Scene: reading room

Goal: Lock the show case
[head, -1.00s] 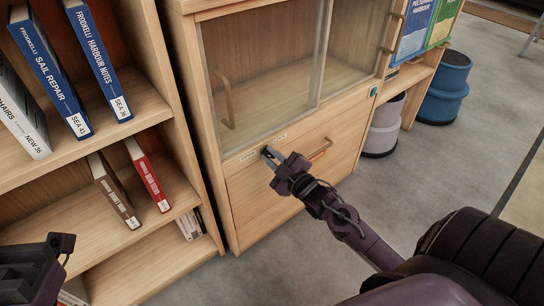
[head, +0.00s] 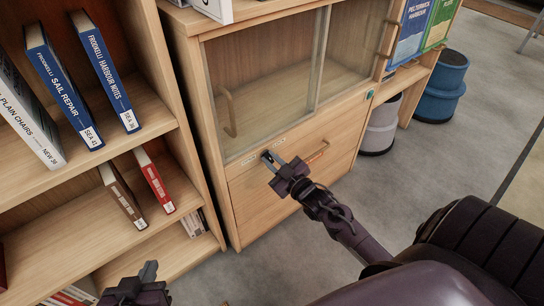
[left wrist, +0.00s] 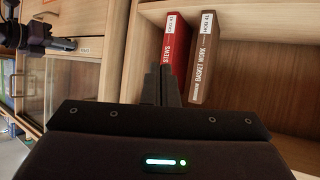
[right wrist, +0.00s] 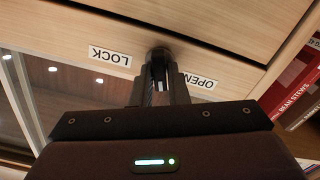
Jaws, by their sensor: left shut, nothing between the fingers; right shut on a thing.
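The show case (head: 222,165) is a wooden cabinet with glass doors (head: 265,85), which look closed. Its dark lock piece (right wrist: 160,52) sits on the wooden rail between a LOCK label (right wrist: 110,57) and an OPEN label (right wrist: 200,81). My right gripper (head: 270,160) is shut on the lock piece; it also shows in the right wrist view (right wrist: 162,78). The fingers hide much of the piece, so its turn is unclear. My left gripper (head: 148,272) is shut and empty in front of the bookshelf; its fingertips show in the left wrist view (left wrist: 165,78).
A bookshelf (head: 160,110) with blue, white, red and brown books stands left of the case. Grey floor is clear in front.

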